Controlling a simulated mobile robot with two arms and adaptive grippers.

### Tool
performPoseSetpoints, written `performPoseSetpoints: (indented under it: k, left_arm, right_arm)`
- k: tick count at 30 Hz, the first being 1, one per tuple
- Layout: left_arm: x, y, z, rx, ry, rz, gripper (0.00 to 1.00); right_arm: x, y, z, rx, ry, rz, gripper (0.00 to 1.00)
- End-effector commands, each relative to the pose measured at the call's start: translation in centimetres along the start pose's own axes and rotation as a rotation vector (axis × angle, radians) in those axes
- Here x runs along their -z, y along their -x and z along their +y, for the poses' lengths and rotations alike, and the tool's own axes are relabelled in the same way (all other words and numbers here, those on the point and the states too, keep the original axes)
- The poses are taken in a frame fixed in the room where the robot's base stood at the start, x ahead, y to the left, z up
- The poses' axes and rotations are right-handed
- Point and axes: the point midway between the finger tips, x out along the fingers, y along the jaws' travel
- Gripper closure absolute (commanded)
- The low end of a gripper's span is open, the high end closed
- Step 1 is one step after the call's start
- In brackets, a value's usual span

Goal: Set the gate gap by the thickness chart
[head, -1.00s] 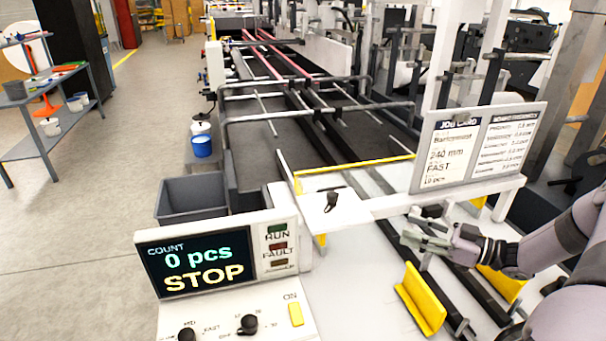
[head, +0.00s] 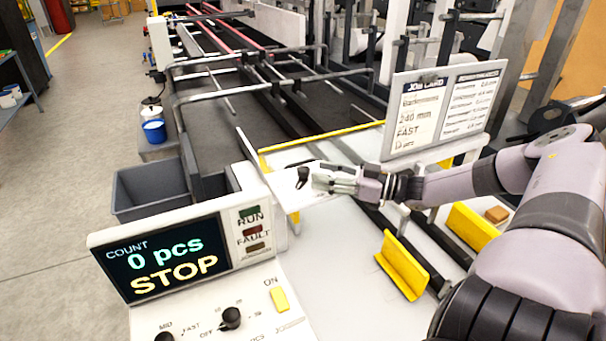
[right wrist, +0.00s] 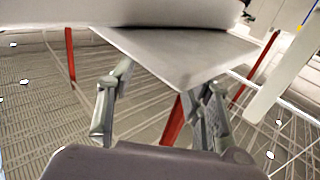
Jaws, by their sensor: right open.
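The black gate knob (head: 303,177) sits on the white crossbar plate (head: 285,184) at the feeder. My right gripper (head: 322,178) is open, with its fingertips right beside the knob in the head view; I cannot tell if they touch it. In the right wrist view the open fingers (right wrist: 160,112) stand on either side of a pale plate's corner (right wrist: 180,60). The thickness chart (head: 470,103) hangs beside the job card (head: 415,112), which reads Backerniont-like text, 240 mm and FAST. The chart's rows are too small to read surely. My left gripper is not in view.
The control panel display (head: 160,258) reads 0 pcs and STOP. Below it are a black dial (head: 231,318) and a yellow ON button (head: 279,299). Yellow guides (head: 402,266) stand on the white feed table (head: 340,250). A grey bin (head: 150,188) is at the left.

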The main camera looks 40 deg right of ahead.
Motion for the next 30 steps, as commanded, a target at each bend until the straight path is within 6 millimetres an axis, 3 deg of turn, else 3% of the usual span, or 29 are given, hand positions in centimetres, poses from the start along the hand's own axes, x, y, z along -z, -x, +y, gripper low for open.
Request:
performPoseSetpoints:
  k: [3,12,25,30]
  left_arm:
    - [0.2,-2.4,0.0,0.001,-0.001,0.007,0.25]
    - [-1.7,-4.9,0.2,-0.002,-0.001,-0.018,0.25]
    - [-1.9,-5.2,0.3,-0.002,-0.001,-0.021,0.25]
    - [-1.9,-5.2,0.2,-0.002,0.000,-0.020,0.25]
  right_arm:
    - [-0.7,-2.4,-0.1,0.002,0.000,0.007,0.54]
    - [-0.3,-5.5,-0.1,0.003,0.001,0.002,0.54]
    - [0.0,-6.0,0.0,0.000,0.001,0.000,0.54]
    - [0.0,-6.0,0.0,0.000,0.001,0.000,0.65]
